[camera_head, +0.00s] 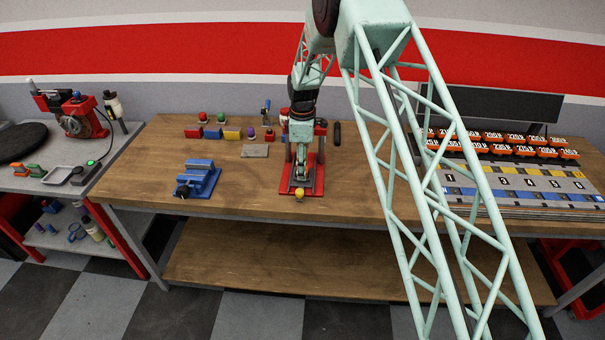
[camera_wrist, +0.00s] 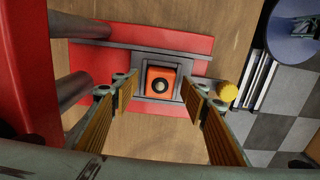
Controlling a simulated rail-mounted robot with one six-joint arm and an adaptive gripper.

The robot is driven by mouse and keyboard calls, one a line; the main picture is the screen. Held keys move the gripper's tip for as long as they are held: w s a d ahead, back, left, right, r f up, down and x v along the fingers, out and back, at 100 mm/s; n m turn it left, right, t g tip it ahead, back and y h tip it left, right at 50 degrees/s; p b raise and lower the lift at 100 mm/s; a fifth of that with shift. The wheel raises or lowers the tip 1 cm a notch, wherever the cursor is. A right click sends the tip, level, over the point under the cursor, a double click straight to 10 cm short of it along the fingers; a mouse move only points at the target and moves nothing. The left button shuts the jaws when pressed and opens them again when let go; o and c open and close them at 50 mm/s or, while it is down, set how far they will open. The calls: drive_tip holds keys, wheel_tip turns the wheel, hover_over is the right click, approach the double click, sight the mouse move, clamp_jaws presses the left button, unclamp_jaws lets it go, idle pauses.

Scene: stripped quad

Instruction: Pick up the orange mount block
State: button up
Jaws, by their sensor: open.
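The orange mount block (camera_wrist: 161,82) shows in the wrist view as a small orange square with a dark round hole in its top. It sits in a grey holder (camera_wrist: 153,60) on a red base. My gripper (camera_wrist: 161,98) is open, with one finger on each side of the block in the picture and a gap to each. I cannot tell how far above the block the fingertips are. In the head view my gripper (camera_head: 299,178) is over the red press (camera_head: 284,187) on the workbench, and it hides the block there.
A yellow knob (camera_wrist: 228,92) sticks out beside my right finger. A blue vise (camera_head: 198,180) and small coloured blocks (camera_head: 232,134) are on the workbench (camera_head: 140,190). Numbered orange pieces (camera_head: 500,145) stand at the right.

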drive_tip(key=c, duration=1.1)
drive_tip(key=shift+r, duration=0.15)
drive_tip(key=shift+r, duration=1.7)
drive_tip(key=s+d, duration=0.1)
drive_tip(key=s, duration=0.4)
drive_tip(key=s+d+r+b, duration=0.1)
drive_tip(key=s+d, duration=0.1)
drive_tip(key=s, duration=0.3)
drive_tip(key=s+d+b, duration=0.1)
drive_tip(key=s, duration=0.4)
drive_tip(key=shift+s+d+r, duration=0.15)
drive_tip(key=shift+d, duration=0.05)
